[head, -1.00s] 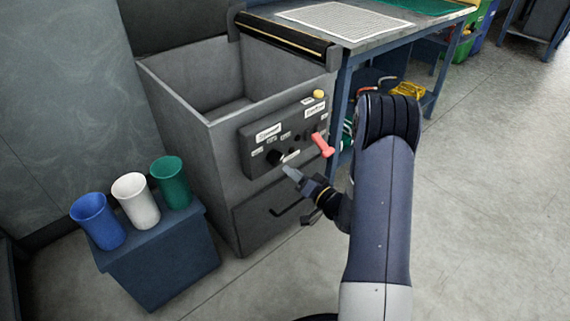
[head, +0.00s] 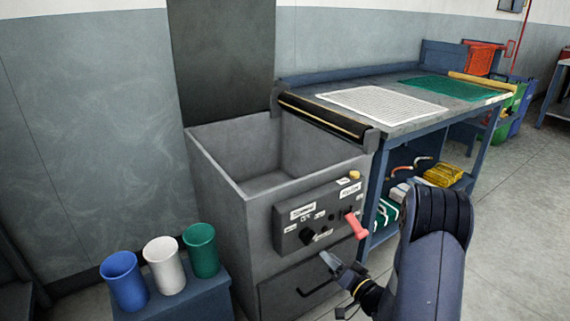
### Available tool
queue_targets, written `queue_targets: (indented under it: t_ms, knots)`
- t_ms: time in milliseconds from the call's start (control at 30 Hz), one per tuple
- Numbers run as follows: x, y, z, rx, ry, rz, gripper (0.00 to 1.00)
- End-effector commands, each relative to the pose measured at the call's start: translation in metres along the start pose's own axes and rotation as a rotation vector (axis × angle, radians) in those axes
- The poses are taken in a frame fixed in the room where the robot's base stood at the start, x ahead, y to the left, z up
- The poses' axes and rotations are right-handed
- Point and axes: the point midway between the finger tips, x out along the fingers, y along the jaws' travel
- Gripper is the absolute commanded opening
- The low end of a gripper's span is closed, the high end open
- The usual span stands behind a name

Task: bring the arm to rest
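My gripper (head: 338,269) is at the lower middle of the head view, in front of the grey machine's lower front. It is just below the control panel (head: 318,216), apart from it as far as I can see. Its fingers are small and seen at an angle, so whether they are open or shut does not show. My arm (head: 430,262) comes up from the bottom right and bends at a dark ribbed joint. The panel carries a black knob (head: 307,236), a red lever (head: 355,225) and a yellow button (head: 354,175).
The grey open-topped bin of the machine (head: 222,165) stands behind the panel. Blue (head: 125,282), white (head: 164,266) and green (head: 201,251) cups stand on a blue stand (head: 205,290) at left. A workbench (head: 395,118) with nets stands at right. Floor (head: 515,215) is open at right.

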Motion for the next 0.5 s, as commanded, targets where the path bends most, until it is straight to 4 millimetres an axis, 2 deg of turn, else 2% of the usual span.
queue_targets:
  t_ms: [100,300,500]
  knots:
    - [0.025,0.000,0.001,-0.003,-0.001,-0.005,0.35]
    - [0.061,0.000,0.001,-0.003,-0.001,-0.003,0.35]
    - [0.084,0.000,0.000,-0.001,0.001,-0.002,0.35]
